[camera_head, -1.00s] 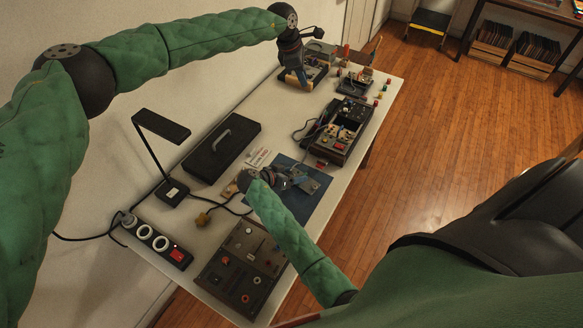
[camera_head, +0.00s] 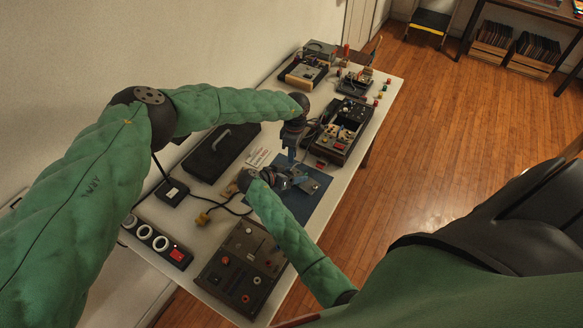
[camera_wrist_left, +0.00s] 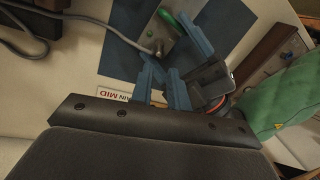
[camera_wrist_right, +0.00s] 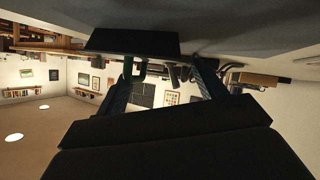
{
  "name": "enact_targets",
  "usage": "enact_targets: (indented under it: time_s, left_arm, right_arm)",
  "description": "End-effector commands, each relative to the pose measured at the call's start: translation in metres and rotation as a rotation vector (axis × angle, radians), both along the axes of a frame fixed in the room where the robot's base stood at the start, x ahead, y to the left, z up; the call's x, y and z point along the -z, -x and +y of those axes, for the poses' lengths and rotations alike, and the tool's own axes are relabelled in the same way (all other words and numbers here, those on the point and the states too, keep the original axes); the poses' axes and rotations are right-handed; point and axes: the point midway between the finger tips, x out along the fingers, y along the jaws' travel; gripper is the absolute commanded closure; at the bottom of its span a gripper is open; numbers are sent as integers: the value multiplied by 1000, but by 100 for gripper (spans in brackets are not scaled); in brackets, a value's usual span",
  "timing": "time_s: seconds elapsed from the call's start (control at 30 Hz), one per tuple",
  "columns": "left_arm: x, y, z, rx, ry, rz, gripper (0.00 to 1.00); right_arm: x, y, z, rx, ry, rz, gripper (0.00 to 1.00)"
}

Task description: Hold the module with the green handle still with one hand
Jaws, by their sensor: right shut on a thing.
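The module with the green handle (camera_wrist_left: 157,38) is a grey metal piece over the dark blue mat (camera_wrist_left: 133,30). Its green handle shows in the left wrist view, and green also shows between the fingers in the right wrist view (camera_wrist_right: 130,70). My right gripper (camera_head: 294,182) is low over the mat, its blue fingers shut on the module from either side. My left gripper (camera_head: 291,156) points down just above and behind the right one. Its blue fingers are close together with a narrow gap (camera_wrist_left: 163,82), and I see nothing between them.
A dark panel with knobs (camera_head: 242,268) lies at the near end, beside a power strip (camera_head: 157,242). A black case (camera_head: 222,150) lies along the wall. A box of instruments (camera_head: 341,130) stands beyond the mat. A cable (camera_wrist_left: 95,22) runs near the module.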

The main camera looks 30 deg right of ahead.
Motion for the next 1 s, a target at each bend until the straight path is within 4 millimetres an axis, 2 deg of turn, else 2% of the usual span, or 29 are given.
enact_targets:
  time_s: [0.2,0.4,0.83,0.93,1.0]
  left_arm:
    - [38,6,4,-1,0,1,83]
    - [60,8,8,-1,1,1,83]
    - [68,8,9,-1,1,-1,83]
    - [68,8,9,-1,1,-1,100]
    - [68,9,9,-1,1,-1,100]
  right_arm:
    - [3,2,0,0,-2,5,57]
    - [3,2,0,0,-2,5,57]
    - [3,1,1,0,-2,5,57]
    - [3,1,1,0,-2,4,57]
    - [3,1,0,0,-2,4,57]
